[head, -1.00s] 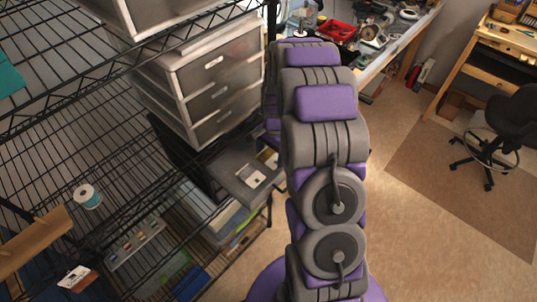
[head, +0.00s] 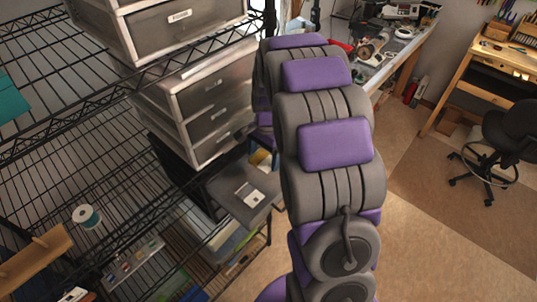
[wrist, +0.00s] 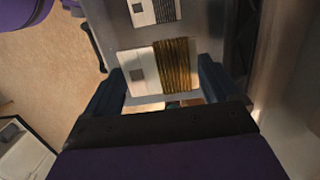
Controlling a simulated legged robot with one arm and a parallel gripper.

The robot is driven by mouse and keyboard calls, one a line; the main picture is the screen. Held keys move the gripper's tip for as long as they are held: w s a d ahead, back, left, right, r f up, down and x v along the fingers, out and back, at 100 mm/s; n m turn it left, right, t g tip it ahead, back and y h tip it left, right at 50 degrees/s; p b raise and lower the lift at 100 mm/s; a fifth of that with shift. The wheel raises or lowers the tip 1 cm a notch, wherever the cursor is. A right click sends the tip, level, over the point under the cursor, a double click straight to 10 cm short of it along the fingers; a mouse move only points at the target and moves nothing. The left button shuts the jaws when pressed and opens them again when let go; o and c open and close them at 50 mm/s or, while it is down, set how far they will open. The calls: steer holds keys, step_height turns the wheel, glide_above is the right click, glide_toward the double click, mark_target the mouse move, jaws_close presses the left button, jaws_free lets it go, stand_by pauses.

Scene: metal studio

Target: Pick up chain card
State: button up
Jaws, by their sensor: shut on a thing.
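The chain card (wrist: 145,68) is in the wrist view, white with a small dark square on its left part and gold-brown chain strands wrapped over its right part. My gripper (wrist: 160,78) has its two dark blue fingers at the left and right edges of this card and is shut on it. The card's near edge is by the gripper's dark palm. In the head view my gripper is hidden behind my grey and purple arm, and I cannot make out the held card there.
A second white card with dark strands (wrist: 142,14) lies beyond the held one on a grey surface. The head view shows a white card on a grey bin (head: 236,186). White-framed drawers (head: 208,95) stand on a black wire shelf (head: 60,118). Open floor (head: 440,235) lies right.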

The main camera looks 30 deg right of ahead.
steer(key=s+a, duration=0.3)
steer(key=a, duration=0.5)
steer(key=s+a, duration=0.3)
steer(key=a, duration=0.5)
steer(key=shift+a, duration=0.25)
steer(key=shift+w, duration=0.15)
